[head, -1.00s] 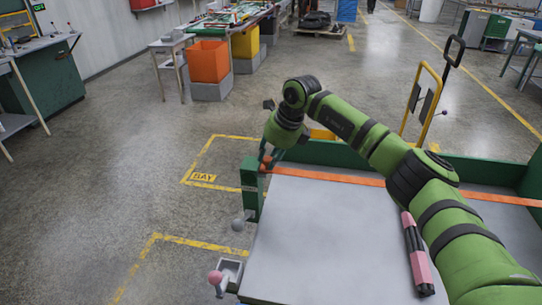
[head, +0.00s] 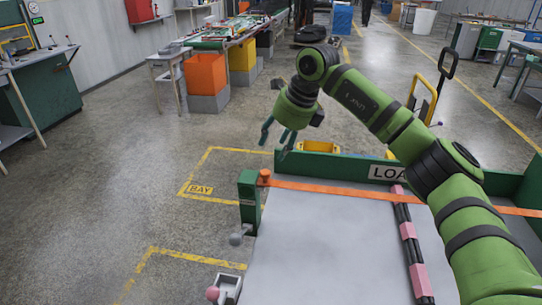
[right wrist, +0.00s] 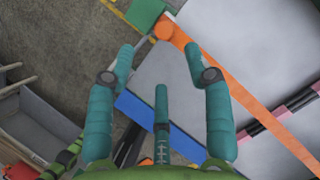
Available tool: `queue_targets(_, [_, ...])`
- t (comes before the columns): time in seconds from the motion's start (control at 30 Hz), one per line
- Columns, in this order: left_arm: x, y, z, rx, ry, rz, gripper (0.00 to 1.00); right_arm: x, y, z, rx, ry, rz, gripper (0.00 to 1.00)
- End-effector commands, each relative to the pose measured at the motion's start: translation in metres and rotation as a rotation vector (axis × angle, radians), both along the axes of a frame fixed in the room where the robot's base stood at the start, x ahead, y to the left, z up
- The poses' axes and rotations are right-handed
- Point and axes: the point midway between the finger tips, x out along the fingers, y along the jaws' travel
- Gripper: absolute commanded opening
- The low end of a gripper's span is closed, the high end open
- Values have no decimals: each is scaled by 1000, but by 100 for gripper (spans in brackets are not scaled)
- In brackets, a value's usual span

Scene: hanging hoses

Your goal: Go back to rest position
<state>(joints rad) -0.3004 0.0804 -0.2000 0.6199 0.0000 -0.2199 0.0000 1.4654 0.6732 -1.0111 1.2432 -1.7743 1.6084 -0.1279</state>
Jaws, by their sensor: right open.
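My right gripper (head: 276,140) is open and empty, its teal fingers hanging down above the far left corner of the grey load bed (head: 320,235). Its spread fingers also show in the right wrist view (right wrist: 160,60), with nothing between them. An orange strap (head: 340,193) runs across the bed. Its round orange end (head: 264,174) sits at the green corner post (head: 249,203), just below and apart from the fingers. A black hose bundle with pink bands (head: 408,232) lies on the bed, partly hidden by my right arm. My left gripper is not in view.
A green end wall with a lettered sign (head: 388,173) closes the bed's far side. A yellow-framed cart (head: 428,100) stands beyond it. Floor marked BAY (head: 200,189) is open to the left. Orange (head: 205,74) and yellow (head: 245,42) bins stand farther back.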

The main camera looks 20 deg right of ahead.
Motion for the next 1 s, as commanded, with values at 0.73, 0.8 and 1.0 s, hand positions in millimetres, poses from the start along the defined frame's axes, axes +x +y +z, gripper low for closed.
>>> queue_targets(0.73, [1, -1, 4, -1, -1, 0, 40, -6, -4, 22, 0, 0, 0, 52])
queue_targets(0.8, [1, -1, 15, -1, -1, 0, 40, -6, -4, 33, 0, 0, 0, 52])
queue_targets(1.0, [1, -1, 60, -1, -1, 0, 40, -6, -4, 78, 0, 0, 0, 52])
